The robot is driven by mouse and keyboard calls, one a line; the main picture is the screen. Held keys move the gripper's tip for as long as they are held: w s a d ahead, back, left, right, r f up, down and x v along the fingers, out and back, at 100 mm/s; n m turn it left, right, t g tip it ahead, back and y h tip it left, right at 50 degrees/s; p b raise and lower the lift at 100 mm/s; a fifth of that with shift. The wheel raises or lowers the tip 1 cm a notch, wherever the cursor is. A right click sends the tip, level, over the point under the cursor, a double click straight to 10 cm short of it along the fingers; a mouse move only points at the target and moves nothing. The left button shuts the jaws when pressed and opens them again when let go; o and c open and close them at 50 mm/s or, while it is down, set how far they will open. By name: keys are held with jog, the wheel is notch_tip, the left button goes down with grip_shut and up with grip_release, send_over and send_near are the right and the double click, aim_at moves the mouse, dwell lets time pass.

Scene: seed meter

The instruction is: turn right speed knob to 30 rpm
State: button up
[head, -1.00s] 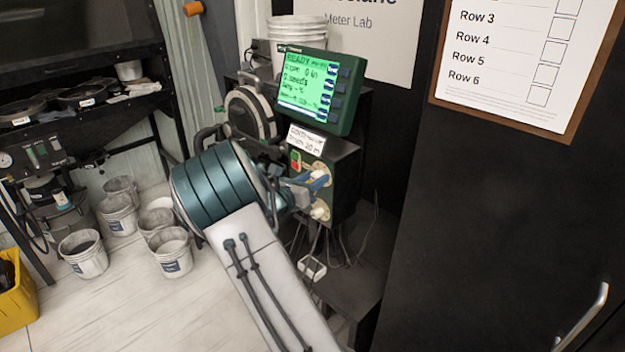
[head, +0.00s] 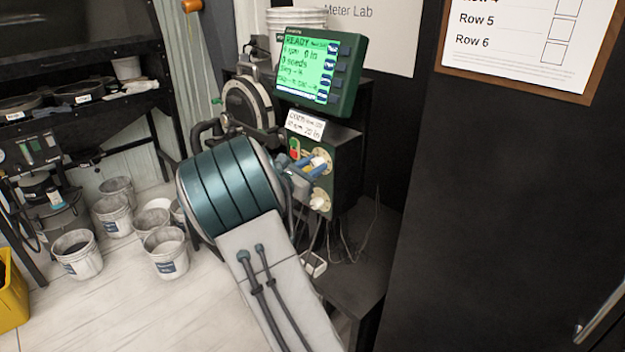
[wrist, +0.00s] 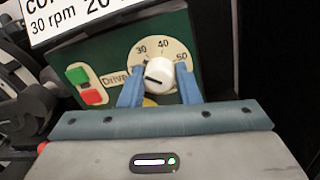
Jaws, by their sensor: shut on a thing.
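The speed knob (wrist: 159,73) is a white round knob on a cream dial marked 30, 40 and 50 in the wrist view. Its dark pointer line points left, below the 30 mark. My gripper (wrist: 160,80) has its two blue fingers on either side of the knob and is shut on it. In the head view the gripper (head: 308,167) is at the upper dial of the green control box (head: 346,172), and the fingers partly hide the knob. The green display (head: 308,70) above reads READY and 0 seeds; its rpm figure is unclear.
A green and red switch (wrist: 86,86) sits left of the dial. A second white knob (head: 320,201) is below. A card (wrist: 75,15) reading 30 rpm stands above. Cables hang under the box, and a dark cabinet (head: 480,200) stands at right.

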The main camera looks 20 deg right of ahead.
jog(key=m+b, duration=0.3)
jog(key=b, duration=0.2)
jog(key=shift+f+m, duration=0.35)
jog(key=shift+m, duration=0.05)
jog(key=shift+r+m+b, duration=0.15)
jog(key=shift+m+b, duration=0.45)
jog(key=shift+b, duration=0.4)
jog(key=shift+r, duration=0.1)
jog(key=o, duration=1)
jog(key=shift+c, duration=0.2)
jog(key=shift+a, duration=0.15)
jog(key=v, duration=1.3)
jog(key=shift+a+b, duration=0.3)
jog(key=shift+b, duration=0.05)
jog(key=shift+s, duration=0.1)
